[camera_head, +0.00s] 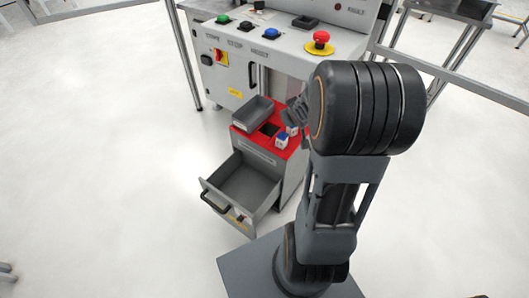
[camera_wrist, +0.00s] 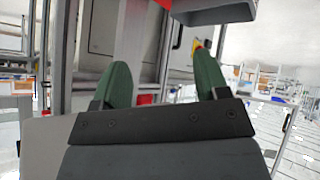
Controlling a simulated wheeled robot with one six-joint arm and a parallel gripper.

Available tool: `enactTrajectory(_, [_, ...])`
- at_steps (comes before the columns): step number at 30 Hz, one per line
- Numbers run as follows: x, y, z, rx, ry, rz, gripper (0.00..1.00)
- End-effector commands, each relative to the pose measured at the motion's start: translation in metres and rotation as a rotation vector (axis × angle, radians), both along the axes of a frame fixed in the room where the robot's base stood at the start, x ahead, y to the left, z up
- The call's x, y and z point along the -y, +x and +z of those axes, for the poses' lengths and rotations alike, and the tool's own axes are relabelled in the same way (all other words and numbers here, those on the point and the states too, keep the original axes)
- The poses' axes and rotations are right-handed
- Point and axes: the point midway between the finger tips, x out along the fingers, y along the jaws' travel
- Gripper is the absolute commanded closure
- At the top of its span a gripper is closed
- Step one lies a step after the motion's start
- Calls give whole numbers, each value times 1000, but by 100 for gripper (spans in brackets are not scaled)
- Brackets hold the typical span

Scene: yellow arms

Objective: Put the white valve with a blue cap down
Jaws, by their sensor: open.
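Two small white pieces with blue marks, one in front (camera_head: 282,140) and one just behind it (camera_head: 292,130), stand on the red top (camera_head: 295,146) of a grey drawer cabinet. I cannot tell for sure which is the white valve with a blue cap. My gripper (camera_head: 294,112) is partly hidden behind my arm in the head view, close above the rear white piece. In the wrist view my gripper's green fingers (camera_wrist: 162,68) are spread apart, with nothing held between them. No valve is clear in that view.
A grey open bin (camera_head: 253,114) sits on the cabinet's back left, beside a dark square recess (camera_head: 269,129). The cabinet's drawer (camera_head: 247,186) is pulled out and looks empty. Behind stands a control panel with a red emergency button (camera_head: 320,40). Floor at left is clear.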

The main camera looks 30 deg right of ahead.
Motion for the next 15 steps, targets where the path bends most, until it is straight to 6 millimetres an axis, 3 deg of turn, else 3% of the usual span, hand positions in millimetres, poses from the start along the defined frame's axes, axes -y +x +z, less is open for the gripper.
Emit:
enactTrajectory(1, [-27, -10, 18, -42, 8, -15, 32])
enactTrajectory(3, [-60, -32, 32, -120, 46, -40, 32])
enactTrajectory(9, [-142, -99, 51, -325, 190, -24, 32])
enactTrajectory(15, [-185, -144, 58, -451, 284, 31, 32])
